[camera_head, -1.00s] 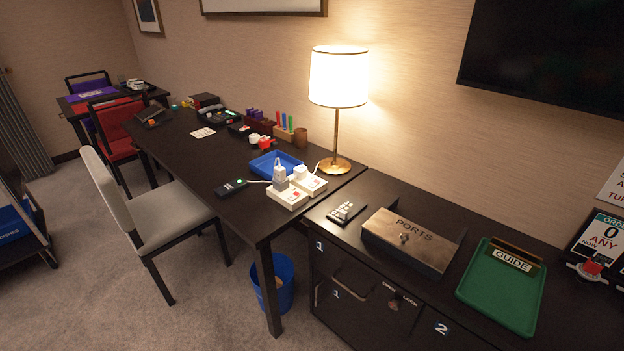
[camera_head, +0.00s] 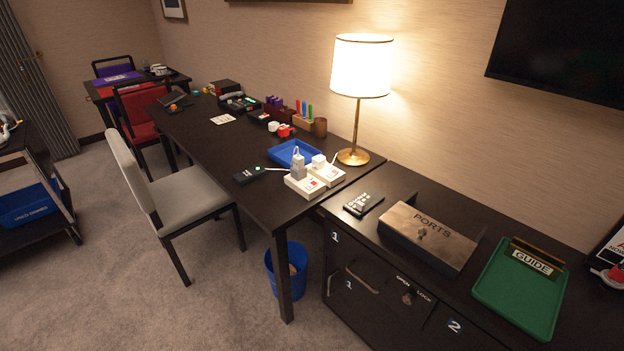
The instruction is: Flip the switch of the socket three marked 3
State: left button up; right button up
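Two white socket blocks stand on the near right end of the long dark desk. The nearer socket block (camera_head: 305,185) has a tall grey-white plug (camera_head: 298,163) in it and a red mark on its top. The second socket block (camera_head: 328,173) sits just behind and right of it, with a white plug (camera_head: 318,160) on it and a red mark. A cable runs left to a black device (camera_head: 249,175). The numbers on the sockets are too small to read, so I cannot tell which is socket three. Neither of my grippers is in view.
A lit lamp (camera_head: 354,157) stands behind the sockets, and a blue tray (camera_head: 293,152) lies to their left. A grey chair (camera_head: 190,193) stands at the desk's front. The dark cabinet on the right bears a PORTS box (camera_head: 428,236) and a green tray (camera_head: 519,303). Carpet is free in front.

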aim_at(313, 185)
jog(key=i+j+z, duration=0.1)
jog(key=i, duration=0.4)
jog(key=i+j+z, duration=0.1)
jog(key=i+j, duration=0.25)
jog(key=i, duration=0.2)
jog(key=i+j+z, duration=0.1)
jog(key=i+j, duration=0.15)
jog(key=i, duration=0.25)
